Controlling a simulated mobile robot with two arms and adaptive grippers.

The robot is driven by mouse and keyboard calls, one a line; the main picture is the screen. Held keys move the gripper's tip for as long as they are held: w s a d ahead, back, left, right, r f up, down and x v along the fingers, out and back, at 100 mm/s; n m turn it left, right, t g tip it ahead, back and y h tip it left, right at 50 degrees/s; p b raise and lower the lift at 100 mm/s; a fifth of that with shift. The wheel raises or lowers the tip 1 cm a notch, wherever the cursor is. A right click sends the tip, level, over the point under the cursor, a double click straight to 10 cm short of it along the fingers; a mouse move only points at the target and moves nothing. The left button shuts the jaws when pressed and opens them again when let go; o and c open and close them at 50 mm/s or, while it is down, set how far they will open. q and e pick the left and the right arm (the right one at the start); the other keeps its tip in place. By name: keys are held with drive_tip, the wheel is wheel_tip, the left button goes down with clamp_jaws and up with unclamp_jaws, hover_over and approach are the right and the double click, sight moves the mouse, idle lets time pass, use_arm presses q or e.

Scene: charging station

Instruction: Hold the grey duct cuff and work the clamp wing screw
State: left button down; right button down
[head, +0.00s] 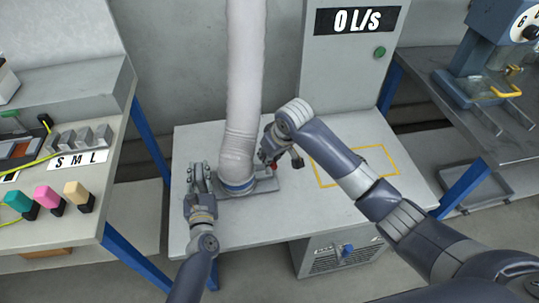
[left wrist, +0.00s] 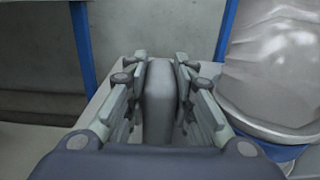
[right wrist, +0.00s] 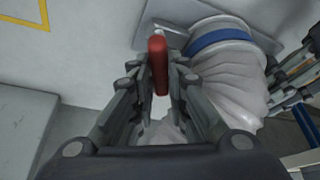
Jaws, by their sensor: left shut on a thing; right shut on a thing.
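A pale flexible duct (head: 244,80) hangs down to the bench, with a blue band (head: 238,187) around its lower end, just above a grey base plate (head: 270,187). My left gripper (head: 199,178) stands left of the duct, shut on a grey upright block, the duct cuff's grip (left wrist: 160,95). How it joins the cuff is hidden. My right gripper (head: 270,155) is right of the duct, shut on the red clamp wing screw (right wrist: 158,62). In the head view only a bit of red (head: 274,168) shows below its fingers.
A grey cabinet (head: 345,70) reading "0 L/s" with a green button (head: 380,52) stands behind. A side table with coloured blocks (head: 46,195) is left; a blue machine (head: 495,50) is right.

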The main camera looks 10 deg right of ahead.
drive_tip(key=m+h, duration=0.1)
drive_tip(key=m, duration=0.3)
drive_tip(key=shift+a+m+h, duration=0.15)
drive_tip(key=shift+m+h, duration=0.25)
idle(0.4)
drive_tip(key=c, duration=1.6)
unclamp_jaws()
drive_tip(key=shift+o, duration=0.2)
drive_tip(key=v, duration=1.2)
drive_tip(key=shift+s, duration=0.2)
drive_tip(key=shift+a, duration=0.1)
